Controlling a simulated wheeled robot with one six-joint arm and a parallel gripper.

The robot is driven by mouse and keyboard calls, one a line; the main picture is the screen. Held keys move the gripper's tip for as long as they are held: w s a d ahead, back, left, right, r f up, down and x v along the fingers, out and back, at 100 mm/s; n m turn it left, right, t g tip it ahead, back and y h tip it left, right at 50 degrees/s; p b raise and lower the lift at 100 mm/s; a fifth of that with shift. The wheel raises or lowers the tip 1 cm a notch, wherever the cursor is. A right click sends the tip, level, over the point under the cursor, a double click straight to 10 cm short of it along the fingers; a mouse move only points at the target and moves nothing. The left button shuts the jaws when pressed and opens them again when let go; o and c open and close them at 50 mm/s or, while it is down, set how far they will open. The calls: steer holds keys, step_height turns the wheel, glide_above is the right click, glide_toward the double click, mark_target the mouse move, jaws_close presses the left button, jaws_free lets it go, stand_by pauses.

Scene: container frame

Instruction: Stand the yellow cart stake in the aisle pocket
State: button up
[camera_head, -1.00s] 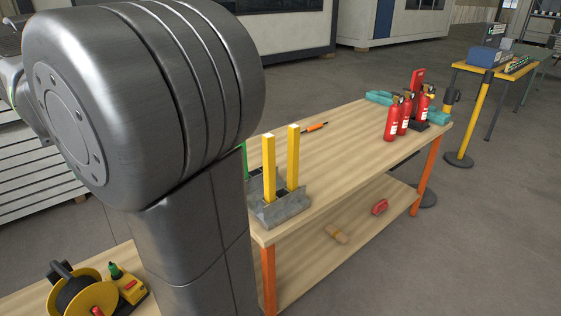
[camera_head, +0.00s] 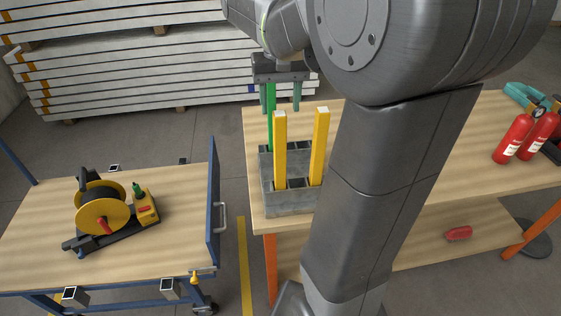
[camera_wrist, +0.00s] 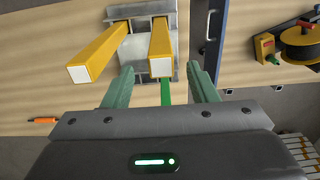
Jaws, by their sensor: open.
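Two yellow stakes stand upright in a grey block holder (camera_head: 290,203) on the workbench, one on the left (camera_head: 280,145) and one on the right (camera_head: 319,145). A green stake (camera_head: 270,118) stands behind them. In the wrist view, the left yellow stake (camera_wrist: 98,53) and the other yellow stake (camera_wrist: 161,45) lie beyond my fingers. My gripper (camera_head: 281,98) is open above the holder's far side, with the green stake (camera_wrist: 166,93) between or below its fingers. Whether they touch it is unclear.
A blue cart (camera_head: 212,205) with a wooden deck stands left of the bench, carrying a yellow cable reel (camera_head: 102,212). A yellow floor line (camera_head: 244,265) runs between them. Red extinguishers (camera_head: 513,138) stand at the bench's right. An orange-handled tool (camera_wrist: 44,120) lies on the bench.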

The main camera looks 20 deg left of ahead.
mark_target(280, 113)
step_height(280, 113, down, 5)
steer(key=shift+f, duration=0.1)
steer(key=shift+c, duration=0.4)
jaws_close()
